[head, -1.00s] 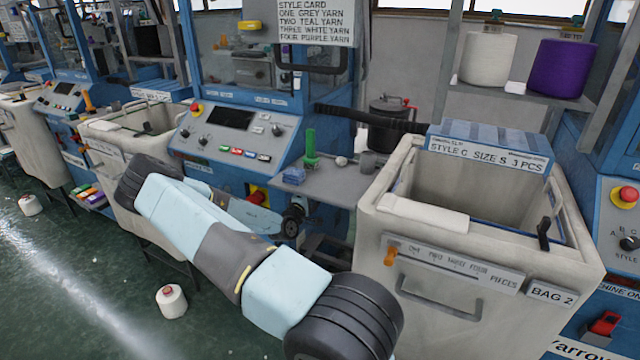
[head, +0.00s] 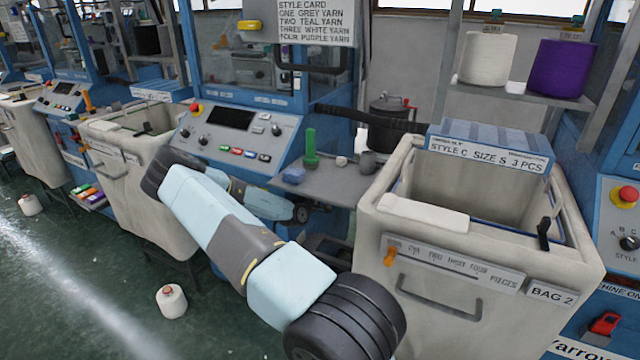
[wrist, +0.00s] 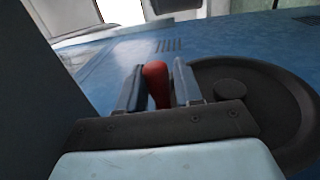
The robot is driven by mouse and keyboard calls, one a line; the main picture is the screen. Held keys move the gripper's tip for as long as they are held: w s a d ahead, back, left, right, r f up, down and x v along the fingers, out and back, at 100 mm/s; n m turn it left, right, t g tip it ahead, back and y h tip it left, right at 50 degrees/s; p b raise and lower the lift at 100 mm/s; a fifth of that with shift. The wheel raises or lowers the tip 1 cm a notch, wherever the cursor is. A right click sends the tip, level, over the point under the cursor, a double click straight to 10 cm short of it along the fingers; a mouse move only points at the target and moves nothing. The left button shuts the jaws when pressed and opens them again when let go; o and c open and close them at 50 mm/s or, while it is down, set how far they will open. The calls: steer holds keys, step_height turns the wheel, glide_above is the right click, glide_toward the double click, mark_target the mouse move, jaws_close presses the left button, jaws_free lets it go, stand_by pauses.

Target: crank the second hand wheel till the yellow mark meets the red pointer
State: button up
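In the wrist view a red crank handle (wrist: 156,82) stands between the two fingers of my gripper (wrist: 158,75). The fingers are close on both sides of it and look shut on it. The dark round hand wheel (wrist: 282,92) with its raised hub (wrist: 230,89) lies just right of the fingers, against a blue panel. Its lower left part is hidden by my gripper. I see no yellow mark or red pointer in either view. In the head view my arm hides most of this spot, below the second machine's control panel (head: 231,118).
A cream bin marked BAG 2 (head: 440,305) stands close right of my arm. Another cream bin (head: 110,165) is to the left. A grey shelf (head: 330,186) with a green spool (head: 311,150) lies above the arm's far end. A white cone (head: 171,301) stands on the floor.

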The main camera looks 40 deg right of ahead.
jaws_close()
steer(key=shift+f, duration=0.1)
steer(key=shift+a+f, duration=0.15)
steer(key=shift+a, duration=0.1)
stand_by(0.6)
